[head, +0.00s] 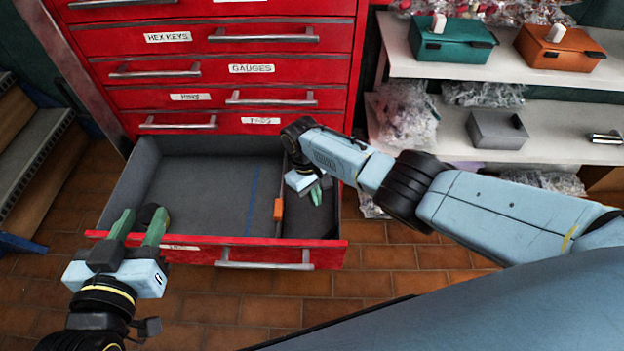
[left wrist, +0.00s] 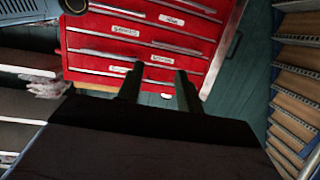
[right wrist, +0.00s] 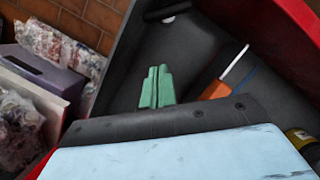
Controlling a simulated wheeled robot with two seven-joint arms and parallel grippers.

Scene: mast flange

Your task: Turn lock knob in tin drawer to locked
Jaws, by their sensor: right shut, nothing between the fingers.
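The open red drawer (head: 190,252) has a grey inside, with a narrow compartment at its right. My right gripper (head: 317,193) is down in that compartment, its green fingers shut and empty; they also show in the right wrist view (right wrist: 157,87). Beyond the fingertips, a dark part with a pale piece (right wrist: 168,12) lies at the compartment's end; I cannot tell if it is the lock knob. An orange piece (head: 278,208) with a pale strip sits at the divider, beside the fingers. My left gripper (head: 140,228) is open and empty over the drawer's front left corner.
Closed red drawers (head: 215,70) with labels and bar handles rise behind. A shelf unit at the right holds a teal tin (head: 452,40), an orange tin (head: 560,48), a grey box (head: 497,130) and bagged goods. Wooden steps (head: 35,160) stand at the left.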

